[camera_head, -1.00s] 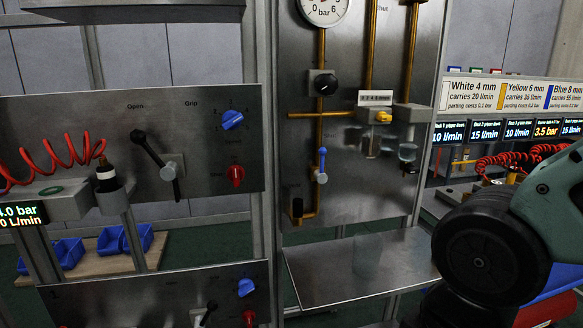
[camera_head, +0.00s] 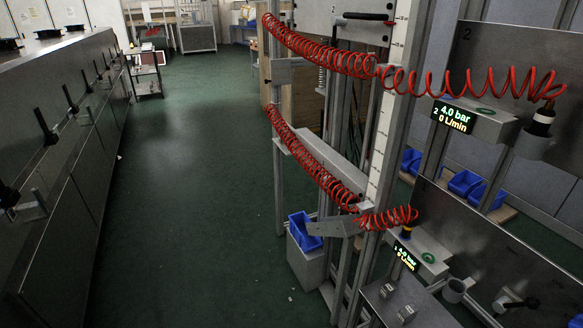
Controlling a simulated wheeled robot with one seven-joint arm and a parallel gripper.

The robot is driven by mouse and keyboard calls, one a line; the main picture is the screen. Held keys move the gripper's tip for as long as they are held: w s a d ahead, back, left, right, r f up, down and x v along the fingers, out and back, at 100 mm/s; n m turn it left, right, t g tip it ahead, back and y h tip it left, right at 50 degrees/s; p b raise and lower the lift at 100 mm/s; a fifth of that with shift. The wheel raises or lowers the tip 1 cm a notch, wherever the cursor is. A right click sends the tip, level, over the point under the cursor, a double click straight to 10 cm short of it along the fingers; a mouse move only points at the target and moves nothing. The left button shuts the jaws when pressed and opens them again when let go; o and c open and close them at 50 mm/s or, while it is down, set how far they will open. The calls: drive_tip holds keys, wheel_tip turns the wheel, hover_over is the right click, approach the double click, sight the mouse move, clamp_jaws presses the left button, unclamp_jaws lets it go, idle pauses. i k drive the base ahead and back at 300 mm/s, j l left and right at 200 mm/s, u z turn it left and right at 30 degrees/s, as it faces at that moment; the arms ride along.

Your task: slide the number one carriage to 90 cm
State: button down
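A pale upright post (camera_head: 393,105) with fine scale marks stands right of centre. The marks are too small to read. Metal brackets stick out left of the posts, an upper one (camera_head: 290,72) and a lower one (camera_head: 336,227). An upper red coiled hose (camera_head: 420,82) and a lower red coiled hose (camera_head: 310,165) run past the post to the stations on the right. My gripper is not in view.
A long metal housing with black handles (camera_head: 45,127) lines the left. The green floor aisle (camera_head: 170,180) between is clear. A small cart (camera_head: 147,80) stands farther back. A blue bin (camera_head: 303,232) sits low by the post. An upper display (camera_head: 453,115) reads 4.0 bar, 0 L/min.

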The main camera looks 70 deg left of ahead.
sight(348, 175)
drive_tip(key=l+u, duration=0.65)
drive_tip(key=u, duration=0.15)
drive_tip(key=i+j+u, duration=0.1)
drive_tip(key=j+u, duration=0.3)
drive_tip(key=i+j+u, duration=0.1)
drive_tip(key=j+u, duration=0.3)
drive_tip(key=i+j+u, duration=0.15)
drive_tip(key=u, duration=0.25)
drive_tip(key=i+l+u, duration=0.25)
drive_tip(key=i, duration=0.2)
drive_tip(key=i+l+u, duration=0.25)
drive_tip(key=i+l, duration=0.1)
drive_tip(key=i, duration=0.1)
